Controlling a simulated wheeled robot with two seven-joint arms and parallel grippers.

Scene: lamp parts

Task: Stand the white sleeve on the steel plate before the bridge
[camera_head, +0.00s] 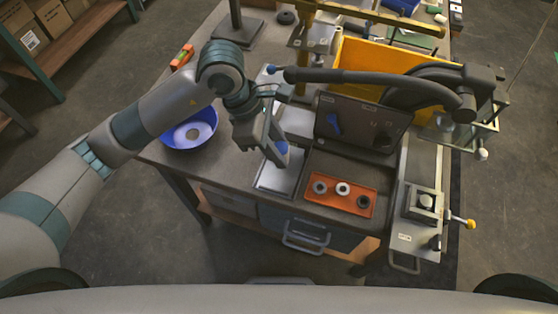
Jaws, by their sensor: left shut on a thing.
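My left gripper (277,158) is shut above the steel plate (274,182), a pale flat plate near the table's front edge. Blue shows between or at its fingertips. The thing in its grip is too hidden to name for sure. A white ring-shaped piece (343,188), which may be a white sleeve seen from above, sits in the middle of the orange tray (333,203), right of the plate. I cannot tell which structure is the bridge; a pale block (295,120) lies behind the plate. My right gripper is not in view.
A grey ring (320,187) and a dark ring (363,202) share the orange tray. A dark upright panel (352,128) and a yellow bin (375,68) stand behind. A black jointed arm (350,77) crosses above. A blue bowl (190,131) is at left.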

